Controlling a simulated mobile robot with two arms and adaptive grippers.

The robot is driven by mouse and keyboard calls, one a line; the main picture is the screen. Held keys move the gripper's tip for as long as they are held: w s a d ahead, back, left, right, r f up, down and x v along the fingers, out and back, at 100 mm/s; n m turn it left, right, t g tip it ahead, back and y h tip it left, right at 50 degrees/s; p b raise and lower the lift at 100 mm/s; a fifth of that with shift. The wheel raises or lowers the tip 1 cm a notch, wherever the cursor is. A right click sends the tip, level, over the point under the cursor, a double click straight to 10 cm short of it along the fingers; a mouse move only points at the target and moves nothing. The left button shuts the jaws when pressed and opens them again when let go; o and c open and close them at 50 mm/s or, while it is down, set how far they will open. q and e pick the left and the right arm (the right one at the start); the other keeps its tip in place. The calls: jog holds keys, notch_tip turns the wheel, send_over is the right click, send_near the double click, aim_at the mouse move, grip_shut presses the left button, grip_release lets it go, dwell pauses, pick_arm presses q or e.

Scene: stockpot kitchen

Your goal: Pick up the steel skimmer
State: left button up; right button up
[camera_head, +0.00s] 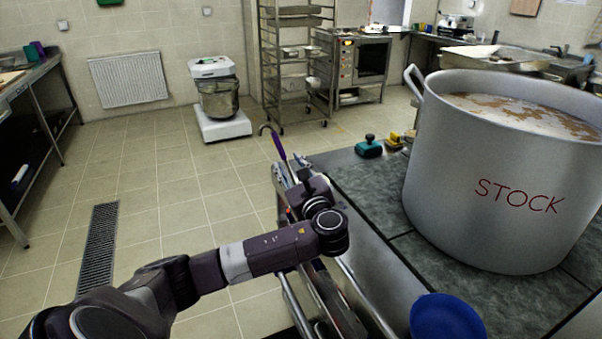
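A utensil with a purple handle (278,146) and a hooked top end stands up at the left edge of the counter, just beyond my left gripper. Its lower part is hidden, so I cannot tell whether it is the steel skimmer. My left gripper (292,182) is at this edge, close to the handle. My own wrist covers much of it, and I cannot see whether its fingers are open or touch anything. My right gripper is out of view.
A large steel stockpot (490,200) marked STOCK, full of broth, fills the right side. A blue bowl (446,318) is at the front. A teal-handled object (369,147) and a yellow object (395,140) lie behind. A metal rail (366,297) runs along the counter edge. Open floor lies left.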

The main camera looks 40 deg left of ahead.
aim_at(284, 156)
pick_arm(q)
jog(key=shift+w+a+r, duration=0.2)
jog(key=shift+a, duration=0.2)
jog(key=x, duration=0.3)
jog(key=f+x, duration=0.1)
jog(key=x, duration=0.2)
jog(key=shift+w+a+f+p, duration=0.15)
jog(key=shift+w+p, duration=0.15)
jog(key=shift+p, duration=0.1)
jog(key=shift+c, duration=0.6)
grip_shut()
